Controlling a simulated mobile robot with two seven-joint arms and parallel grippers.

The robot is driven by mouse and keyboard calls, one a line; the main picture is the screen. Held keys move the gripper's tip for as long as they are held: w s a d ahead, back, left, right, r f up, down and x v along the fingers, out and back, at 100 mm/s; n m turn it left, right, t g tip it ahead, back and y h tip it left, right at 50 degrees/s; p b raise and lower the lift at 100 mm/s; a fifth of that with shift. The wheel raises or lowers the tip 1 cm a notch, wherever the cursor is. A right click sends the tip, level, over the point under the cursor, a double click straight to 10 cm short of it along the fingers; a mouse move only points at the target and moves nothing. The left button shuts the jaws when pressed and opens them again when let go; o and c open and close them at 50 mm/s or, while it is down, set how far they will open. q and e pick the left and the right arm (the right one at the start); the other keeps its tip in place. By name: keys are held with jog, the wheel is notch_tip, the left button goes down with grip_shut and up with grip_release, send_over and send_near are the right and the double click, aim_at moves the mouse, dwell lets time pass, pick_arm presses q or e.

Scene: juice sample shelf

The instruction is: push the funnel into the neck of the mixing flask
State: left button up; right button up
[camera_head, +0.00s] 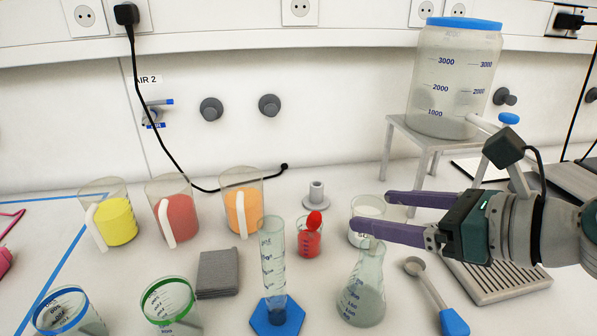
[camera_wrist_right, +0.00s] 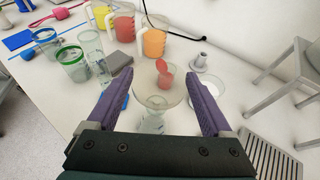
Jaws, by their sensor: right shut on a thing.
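The mixing flask (camera_head: 362,290), clear and conical with pale liquid, stands on the bench. My right gripper (camera_head: 375,212) is just above and behind its neck, and the near finger crosses by the mouth. In the right wrist view, a clear funnel (camera_wrist_right: 150,101) with a wide round rim shows between my right gripper's purple fingers, which are shut on it. Below it the flask (camera_wrist_right: 152,124) shows through. The funnel is hard to pick out in the head view, and whether its stem is in the neck cannot be told. My left gripper is out of view.
A measuring cylinder (camera_head: 272,262) on a blue foot stands left of the flask, a red-filled beaker (camera_head: 309,243) behind it. A beaker of white powder (camera_head: 367,208) is behind the fingers. A scoop (camera_head: 427,285) lies to the right, beside a slotted tray (camera_head: 497,282).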

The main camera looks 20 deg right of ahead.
dwell(0.4)
jog(key=shift+p, duration=0.35)
jog(key=shift+f+b, duration=0.6)
jog(key=shift+f, duration=0.3)
jog(key=o, duration=1.1)
